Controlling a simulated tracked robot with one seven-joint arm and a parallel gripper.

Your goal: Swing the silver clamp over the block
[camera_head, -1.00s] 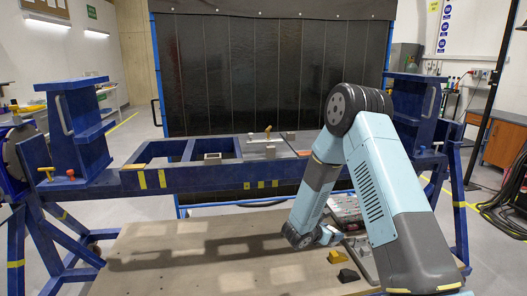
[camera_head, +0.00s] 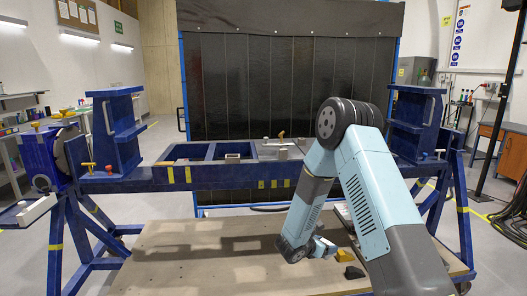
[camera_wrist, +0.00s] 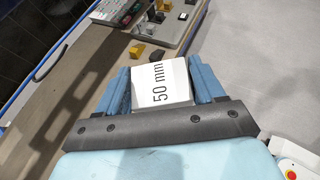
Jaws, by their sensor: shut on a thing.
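My gripper (camera_wrist: 162,88) is shut on a white block (camera_wrist: 176,72) marked "50 mm", held between its two blue fingers. In the head view my gripper (camera_head: 322,246) hangs low in front of the blue jig, above the wooden board; the block cannot be made out there. A silver clamp-like piece (camera_head: 283,152) with a brass-coloured handle sits on top of the jig's beam, right of its open frames. My gripper is well below and apart from it. At this size I cannot tell which way the clamp is swung or whether a block lies under it.
The blue jig (camera_head: 215,178) spans the scene between two uprights. A wooden board (camera_head: 190,250) lies below it. A yellow piece (camera_head: 343,255) and a black piece (camera_head: 354,272) lie on the board near my gripper. A small grey piece (camera_head: 232,157) sits at the jig's middle frame.

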